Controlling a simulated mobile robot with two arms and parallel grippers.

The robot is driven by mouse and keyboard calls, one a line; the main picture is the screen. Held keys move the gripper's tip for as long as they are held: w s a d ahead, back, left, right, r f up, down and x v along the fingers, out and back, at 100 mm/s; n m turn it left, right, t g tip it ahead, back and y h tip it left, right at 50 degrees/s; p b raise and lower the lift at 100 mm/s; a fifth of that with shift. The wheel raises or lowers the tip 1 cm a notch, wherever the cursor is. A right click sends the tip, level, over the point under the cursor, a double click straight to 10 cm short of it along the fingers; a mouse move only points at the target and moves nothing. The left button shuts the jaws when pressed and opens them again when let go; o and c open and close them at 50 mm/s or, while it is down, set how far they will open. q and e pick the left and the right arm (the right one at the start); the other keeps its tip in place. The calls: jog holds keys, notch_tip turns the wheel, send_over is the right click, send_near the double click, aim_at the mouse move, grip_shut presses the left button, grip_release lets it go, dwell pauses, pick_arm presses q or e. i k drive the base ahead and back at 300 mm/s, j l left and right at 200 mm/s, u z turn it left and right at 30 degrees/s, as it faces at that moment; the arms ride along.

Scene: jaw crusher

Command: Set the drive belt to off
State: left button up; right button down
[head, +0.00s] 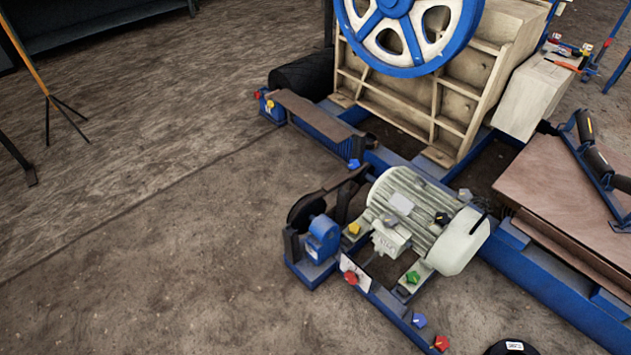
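A dark belt or belt guard (333,193) shows at the left end of the pale grey electric motor (410,215), beside a blue bearing housing (322,238). I cannot tell which control belongs to the drive belt. Around the motor are a red knob (350,277) on a white plate, a yellow knob (354,228) and a green knob (412,277). A blue knob (419,320) and another red knob (441,343) sit on the frame's near end. Their labels are too small to read. Neither of my grippers is in view.
The crusher's cream body with its blue and white flywheel (410,32) stands behind the motor. Blue frame beams (540,275) run to the lower right, beside brown plates (565,190). A tripod (48,95) stands at far left. The ground left of the motor is clear.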

aim_at(344, 176)
jog(key=z, duration=0.6)
jog(key=i+j+z, duration=0.1)
jog(key=j+z, duration=0.65)
jog(key=i+j+z, duration=0.1)
jog(key=j+z, duration=0.35)
jog(key=j, duration=0.5)
jog(key=k+j, duration=0.1)
jog(key=j, duration=0.55)
jog(key=z, duration=0.05)
